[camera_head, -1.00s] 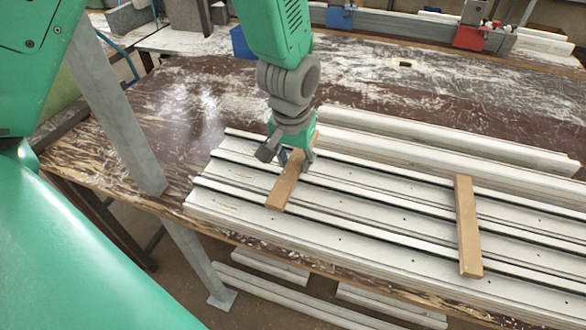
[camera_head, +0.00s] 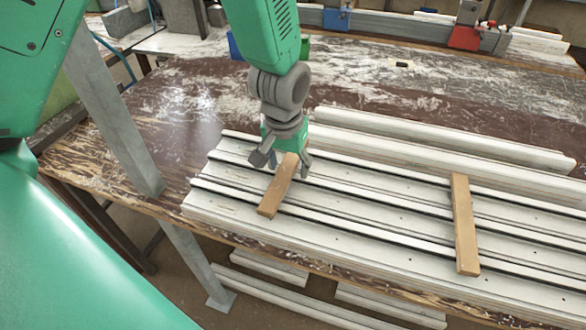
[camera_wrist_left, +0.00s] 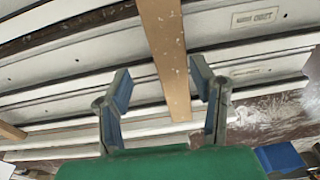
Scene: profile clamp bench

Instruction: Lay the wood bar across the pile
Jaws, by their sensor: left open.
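A wood bar (camera_head: 278,192) lies across the left part of the pile of white profiles (camera_head: 345,220). My left gripper (camera_head: 282,166) is over the bar's far end, pointing down. In the left wrist view its two fingers (camera_wrist_left: 162,95) stand apart, one on each side of the bar (camera_wrist_left: 168,50), with gaps between. The gripper hides the bar's far end in the head view. A second wood bar (camera_head: 464,225) lies across the pile further right; an end of a bar also shows at the left edge of the wrist view (camera_wrist_left: 10,131). My right gripper is not in view.
Another stack of long white profiles (camera_head: 440,145) lies behind the pile on the worn brown table (camera_head: 165,115). Red (camera_head: 464,37) and blue (camera_head: 337,18) clamps stand at the back. A grey metal post (camera_head: 118,120) rises at the left. The table's left part is clear.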

